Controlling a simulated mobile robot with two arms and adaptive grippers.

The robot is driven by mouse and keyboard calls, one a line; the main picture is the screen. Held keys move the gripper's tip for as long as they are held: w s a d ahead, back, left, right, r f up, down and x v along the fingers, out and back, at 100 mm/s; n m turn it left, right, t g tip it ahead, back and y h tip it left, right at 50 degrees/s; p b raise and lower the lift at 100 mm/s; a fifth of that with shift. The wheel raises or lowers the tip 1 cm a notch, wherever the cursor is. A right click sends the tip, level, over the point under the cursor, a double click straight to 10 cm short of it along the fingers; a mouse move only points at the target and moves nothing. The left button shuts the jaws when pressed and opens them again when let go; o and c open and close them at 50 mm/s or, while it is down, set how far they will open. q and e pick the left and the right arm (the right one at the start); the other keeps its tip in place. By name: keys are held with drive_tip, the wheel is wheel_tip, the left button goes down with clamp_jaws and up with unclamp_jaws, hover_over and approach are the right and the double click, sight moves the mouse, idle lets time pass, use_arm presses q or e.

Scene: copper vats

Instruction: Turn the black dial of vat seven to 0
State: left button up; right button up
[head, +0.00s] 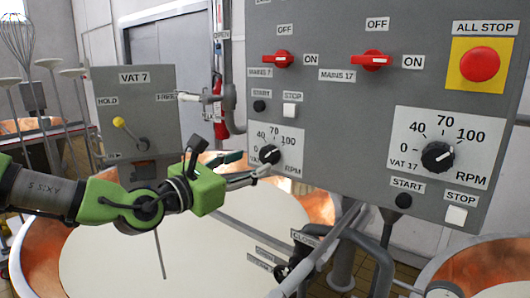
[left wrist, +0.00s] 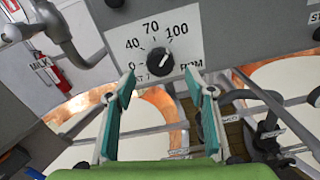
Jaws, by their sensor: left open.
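The black dial (head: 269,154) of vat seven sits on a white scale plate marked 0, 40, 70, 100 RPM, low on the grey panel. Its white mark seems to point up and right, toward 100. The dial also shows in the left wrist view (left wrist: 158,58). My left gripper (head: 251,163) is open and empty, just in front of and slightly below the dial. In the left wrist view its teal-padded fingers (left wrist: 160,86) stand apart, with the dial beyond and between them, apparently untouched. The plate's vat label is partly hidden. My right gripper is not in view.
A similar VAT 17 dial (head: 438,156) is to the right, below a red all-stop button (head: 480,64). Red mains switches (head: 278,60) and a white stop button (head: 289,110) are above the dial. A copper vat (head: 315,207) of pale liquid lies below.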

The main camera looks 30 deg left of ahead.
sight(266, 156)
use_arm(q)
drive_tip(key=w+p, duration=0.1)
drive_tip(key=w, duration=0.4)
drive_tip(key=shift+w+d, duration=0.1)
drive_tip(key=shift+d, duration=0.1)
drive_tip(key=shift+w+p, duration=0.35)
drive_tip(key=shift+w, duration=0.4)
drive_tip(key=shift+d, duration=0.1)
drive_tip(key=c, duration=1.1)
